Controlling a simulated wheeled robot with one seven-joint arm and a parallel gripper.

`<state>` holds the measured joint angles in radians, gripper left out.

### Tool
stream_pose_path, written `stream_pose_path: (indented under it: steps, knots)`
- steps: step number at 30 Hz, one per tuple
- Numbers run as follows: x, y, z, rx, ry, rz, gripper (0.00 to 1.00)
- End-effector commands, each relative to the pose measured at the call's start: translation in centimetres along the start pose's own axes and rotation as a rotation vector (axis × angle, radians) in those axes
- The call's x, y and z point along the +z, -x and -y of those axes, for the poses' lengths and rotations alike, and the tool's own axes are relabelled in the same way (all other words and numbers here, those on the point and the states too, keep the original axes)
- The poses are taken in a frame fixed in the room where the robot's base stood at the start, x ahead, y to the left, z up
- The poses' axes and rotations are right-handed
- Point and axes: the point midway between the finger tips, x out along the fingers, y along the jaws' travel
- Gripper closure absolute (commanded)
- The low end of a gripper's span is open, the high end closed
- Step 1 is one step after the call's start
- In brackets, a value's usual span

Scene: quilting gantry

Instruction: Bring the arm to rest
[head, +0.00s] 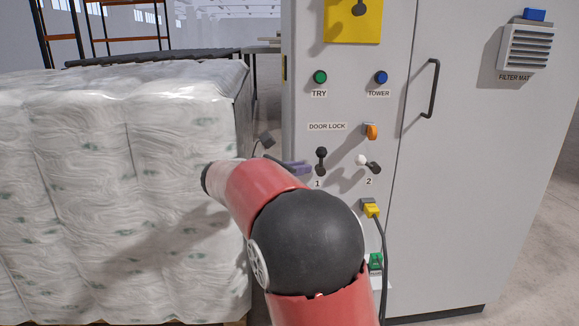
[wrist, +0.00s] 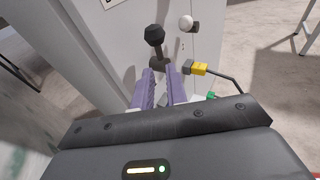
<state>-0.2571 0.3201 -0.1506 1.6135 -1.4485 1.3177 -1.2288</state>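My gripper (head: 300,168) shows in the head view as a bit of purple finger just left of lever 1 (head: 321,160) on the grey cabinet, partly hidden by my red arm. In the wrist view, the two purple fingers of my gripper (wrist: 163,76) stand apart with a gap between them and nothing held. Lever 1, with its black knob (wrist: 154,35) up, stands just beyond the fingertips. Whether they touch its base cannot be told.
The cabinet (head: 460,180) has a green button (head: 320,77), a blue button (head: 381,77), an orange switch (head: 371,131) and a yellow plug (head: 371,209) with a hanging cable. Plastic-wrapped white rolls (head: 120,190) stand close on the left. Open floor shows at far right.

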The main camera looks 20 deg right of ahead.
Motion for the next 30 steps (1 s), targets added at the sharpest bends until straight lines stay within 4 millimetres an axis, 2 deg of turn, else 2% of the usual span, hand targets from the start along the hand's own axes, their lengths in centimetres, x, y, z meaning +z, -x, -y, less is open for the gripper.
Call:
stream_pose_path:
  steps: [5,8,11,14,18,21,25,30]
  knots:
    - [0.0,0.0,0.3,-0.002,-0.011,-0.009,0.85]
    - [-0.3,-0.1,2.1,-0.013,-0.087,-0.074,0.85]
    - [-1.3,0.4,5.8,-0.041,-0.256,-0.213,0.85]
    - [-3.2,1.8,10.5,-0.101,-0.502,-0.401,0.85]
    - [-6.6,5.5,16.6,-0.235,-0.867,-0.66,0.85]
    - [-9.1,8.8,20.2,-0.36,-1.127,-0.827,0.85]
    - [-12.0,13.3,24.0,-0.558,-1.443,-1.016,0.85]
    - [-14.8,17.7,26.8,-0.799,-1.739,-1.176,0.85]
